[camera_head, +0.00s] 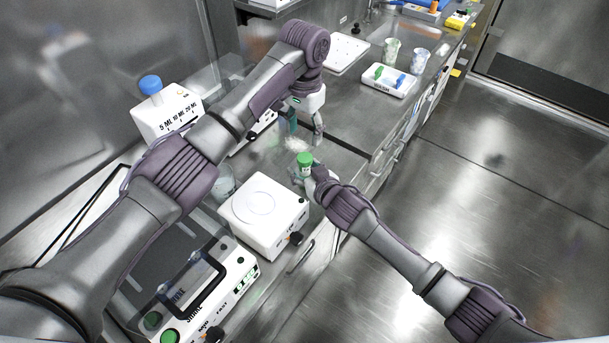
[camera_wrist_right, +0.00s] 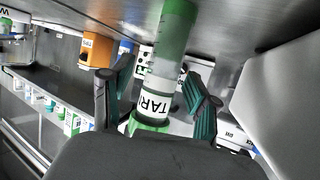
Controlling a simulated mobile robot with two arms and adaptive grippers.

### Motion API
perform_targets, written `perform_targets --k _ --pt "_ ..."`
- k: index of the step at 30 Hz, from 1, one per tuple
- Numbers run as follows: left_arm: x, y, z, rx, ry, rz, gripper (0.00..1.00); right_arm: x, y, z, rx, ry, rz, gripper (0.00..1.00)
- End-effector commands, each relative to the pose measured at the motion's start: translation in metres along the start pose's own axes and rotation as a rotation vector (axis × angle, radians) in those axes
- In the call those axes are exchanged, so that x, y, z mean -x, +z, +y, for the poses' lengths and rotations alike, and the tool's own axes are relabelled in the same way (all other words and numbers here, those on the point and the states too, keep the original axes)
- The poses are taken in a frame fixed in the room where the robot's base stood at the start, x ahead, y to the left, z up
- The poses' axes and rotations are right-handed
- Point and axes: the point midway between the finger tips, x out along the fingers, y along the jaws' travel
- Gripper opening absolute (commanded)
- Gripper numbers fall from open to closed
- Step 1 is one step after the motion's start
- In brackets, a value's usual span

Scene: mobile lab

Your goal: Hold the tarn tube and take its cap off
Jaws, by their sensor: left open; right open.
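The tarn tube is a clear tube with a green cap (camera_head: 305,158) and a white label reading "TAR" (camera_wrist_right: 155,104) in the right wrist view. In the head view my right gripper (camera_head: 306,173) is at the tube, partly hidden. My left gripper (camera_head: 305,128) is open and empty above and just behind the cap, fingers pointing down.
A white box device (camera_head: 262,212) stands close to the left of the tube. A white rack (camera_head: 389,80) and two cups (camera_head: 392,50) are at the back. Open floor lies right.

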Motion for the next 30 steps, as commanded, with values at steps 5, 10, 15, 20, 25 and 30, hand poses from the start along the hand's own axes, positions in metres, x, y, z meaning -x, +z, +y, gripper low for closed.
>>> perform_targets --k 5,10,15,20,25,30 --pt "0.0000 0.0000 0.0000 0.000 0.000 0.000 0.60 0.0003 0.0003 -0.0001 0.000 0.000 0.000 0.53" --pt "0.0000 0.0000 0.0000 0.000 0.000 0.000 0.60 0.0004 0.0004 0.0000 0.000 0.000 -0.001 0.25" --pt "0.0000 0.0000 0.0000 0.000 0.000 0.000 0.60 0.0004 0.0006 0.0001 0.000 0.000 -0.001 0.00" --pt "0.0000 0.0000 0.0001 0.000 0.000 0.000 0.60 0.0005 0.0008 0.0001 0.000 0.000 -0.001 0.00" --pt "0.0001 -0.0001 0.0000 -0.031 0.000 0.000 0.60 0.0005 0.0009 0.0002 0.000 0.001 -0.002 0.00" --pt "0.0007 -0.0003 -0.0003 -0.262 -0.003 0.001 0.60 0.0005 0.0010 0.0002 0.000 0.001 -0.002 0.00"
